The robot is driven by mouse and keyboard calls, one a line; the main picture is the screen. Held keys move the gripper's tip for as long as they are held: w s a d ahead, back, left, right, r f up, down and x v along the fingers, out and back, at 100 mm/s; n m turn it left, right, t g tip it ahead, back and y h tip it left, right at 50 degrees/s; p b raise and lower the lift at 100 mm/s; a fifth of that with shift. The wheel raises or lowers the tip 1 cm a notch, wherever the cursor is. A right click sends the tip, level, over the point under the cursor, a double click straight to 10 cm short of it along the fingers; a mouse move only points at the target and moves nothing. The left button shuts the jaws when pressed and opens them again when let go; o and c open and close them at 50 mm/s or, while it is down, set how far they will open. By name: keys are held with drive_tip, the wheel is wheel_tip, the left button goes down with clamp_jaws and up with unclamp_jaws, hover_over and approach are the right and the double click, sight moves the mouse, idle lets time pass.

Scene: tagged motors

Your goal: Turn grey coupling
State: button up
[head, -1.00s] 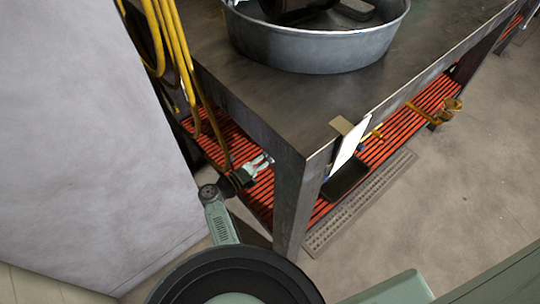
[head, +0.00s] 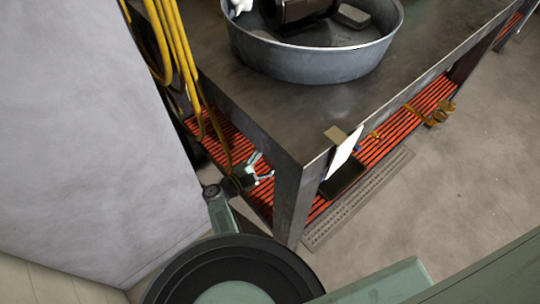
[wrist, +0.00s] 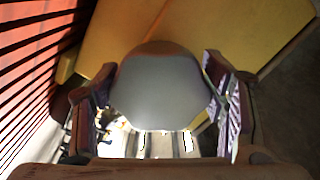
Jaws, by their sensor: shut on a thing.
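The grey coupling (wrist: 163,88) fills the middle of the wrist view as a smooth, rounded grey face. My gripper (wrist: 163,105) has one finger on each side of it and is shut on it. In the head view my gripper (head: 264,167) is low beside the left end of the workbench, near the red slatted shelf. The coupling is too small to make out there.
The metal workbench (head: 285,118) has a leg (head: 291,205) just right of my gripper. Yellow hoses (head: 183,60) hang at its left end, beside a grey panel (head: 90,130). The red slatted shelf (head: 400,125) runs underneath. A metal tub (head: 320,65) stands on top.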

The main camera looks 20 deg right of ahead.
drive_tip(key=n+p, duration=0.3)
drive_tip(key=n, duration=0.2)
drive_tip(key=shift+s+n, duration=0.1)
drive_tip(key=shift+n, duration=0.2)
drive_tip(key=shift+s+d+f+n+p, duration=0.1)
drive_tip(key=shift+n+p, duration=0.35)
drive_tip(key=shift+n, duration=0.65)
drive_tip(key=shift+s+d+f+n+p, duration=0.1)
drive_tip(key=shift+n+p, duration=0.35)
drive_tip(key=shift+n, duration=0.65)
drive_tip(key=o, duration=1.1)
drive_tip(key=shift+a, duration=0.1)
drive_tip(key=v, duration=1.2)
